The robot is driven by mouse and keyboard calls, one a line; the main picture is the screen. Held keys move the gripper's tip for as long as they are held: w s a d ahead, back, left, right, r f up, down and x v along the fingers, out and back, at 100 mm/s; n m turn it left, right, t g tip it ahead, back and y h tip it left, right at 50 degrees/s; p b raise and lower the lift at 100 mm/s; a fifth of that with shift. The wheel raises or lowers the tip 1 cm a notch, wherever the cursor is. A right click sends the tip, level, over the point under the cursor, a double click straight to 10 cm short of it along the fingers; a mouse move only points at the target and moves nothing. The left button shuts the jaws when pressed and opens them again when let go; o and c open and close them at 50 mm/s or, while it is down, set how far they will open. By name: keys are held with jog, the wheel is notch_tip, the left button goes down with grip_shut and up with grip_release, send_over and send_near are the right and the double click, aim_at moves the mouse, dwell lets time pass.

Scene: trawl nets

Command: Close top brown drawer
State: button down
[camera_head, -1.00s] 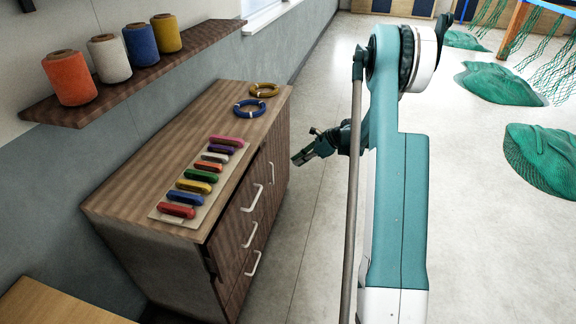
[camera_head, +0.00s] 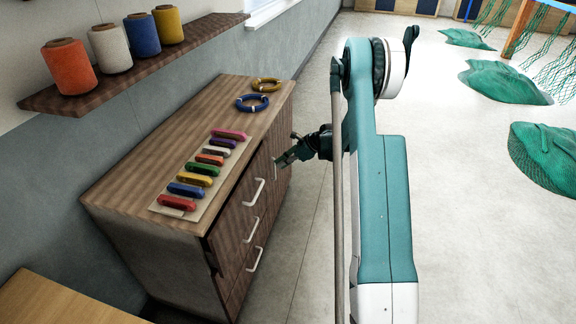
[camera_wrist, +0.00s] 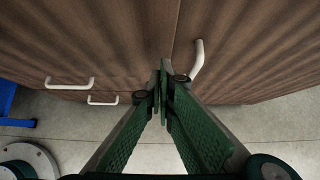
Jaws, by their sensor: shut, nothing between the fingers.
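The brown cabinet (camera_head: 150,165) has a column of drawers at its near end. The top brown drawer (camera_head: 236,210) has a white handle (camera_head: 258,192); its front appears to stand out slightly, with a dark gap at its near edge. In the wrist view, its handle (camera_wrist: 70,83) is at left. My gripper (camera_head: 283,161) is shut and empty, in front of the cabinet door beyond the drawers. In the wrist view, the fingertips (camera_wrist: 163,78) meet just left of the door's white handle (camera_wrist: 197,60). I cannot tell whether they touch the cabinet.
Lower drawer handles (camera_head: 251,231) show below. Several coloured twine bundles lie on a mat (camera_head: 210,208) on the cabinet top, with blue (camera_head: 252,103) and yellow (camera_head: 267,85) rings beyond. A spool shelf (camera_head: 130,72) hangs above. Floor (camera_head: 440,90) at right is open; green nets lie farther right.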

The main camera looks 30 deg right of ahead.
aim_at(270, 161)
jog(key=shift+w+a, duration=0.5)
jog(key=shift+w, duration=0.05)
jog(key=w+a, duration=0.3)
jog(key=shift+w+a+b, duration=0.1)
jog(key=shift+b, duration=0.2)
jog(key=shift+w+a, duration=0.2)
jog(key=shift+a, duration=0.05)
jog(key=shift+r, duration=0.1)
